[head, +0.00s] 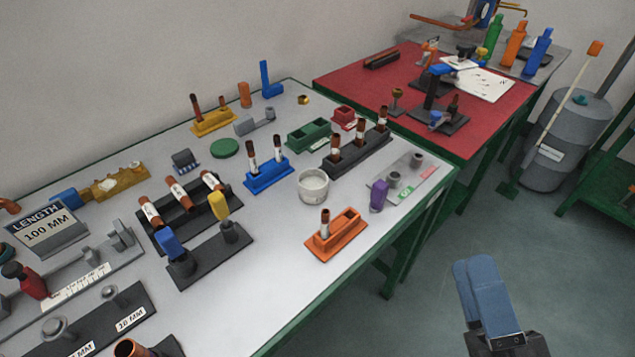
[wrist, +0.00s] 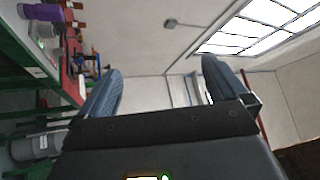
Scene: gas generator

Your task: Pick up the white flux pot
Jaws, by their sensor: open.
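The white flux pot (head: 313,186) is a short round pale cup. It stands upright on the white-topped table in the head view, between the blue rack and the orange rack. My gripper (head: 484,300), with blue-grey fingers, is at the lower right of the head view, off the table's edge over the floor and apart from the pot. In the wrist view my gripper (wrist: 165,90) shows its two fingers spread wide with nothing between them. I cannot make out the pot in the wrist view.
Near the pot are an orange rack (head: 334,238), a blue rack (head: 267,176), a black rack (head: 357,155) and a grey plate with a purple piece (head: 379,195). A red-topped table (head: 460,135) and a grey drum (head: 565,140) stand behind. The floor (head: 570,270) at right is clear.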

